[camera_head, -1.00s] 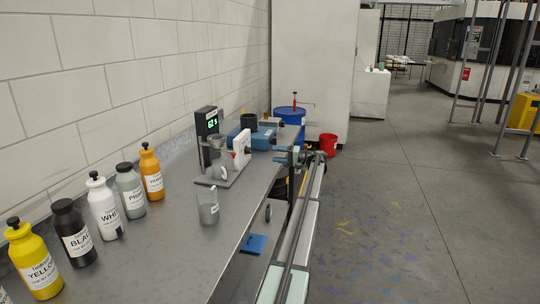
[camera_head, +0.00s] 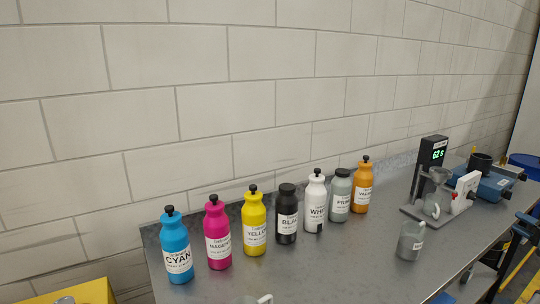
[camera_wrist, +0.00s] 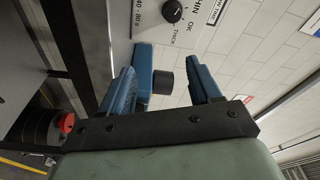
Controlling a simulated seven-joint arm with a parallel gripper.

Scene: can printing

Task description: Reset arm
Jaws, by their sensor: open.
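My gripper (camera_wrist: 162,88) shows in the wrist view with its two blue fingers spread apart. A black cylinder (camera_wrist: 163,82) appears between the fingers, beyond them; I see no contact. The wrist view is tilted, with the wall seen sideways. My gripper is not clearly seen in the head view.
In the head view, a row of ink bottles from cyan (camera_head: 176,246) to orange (camera_head: 362,186) stands on the metal bench (camera_head: 340,262). A clear cup (camera_head: 410,241), a viscosity-type stand with a green display (camera_head: 433,152) and a blue device (camera_head: 494,186) are at right.

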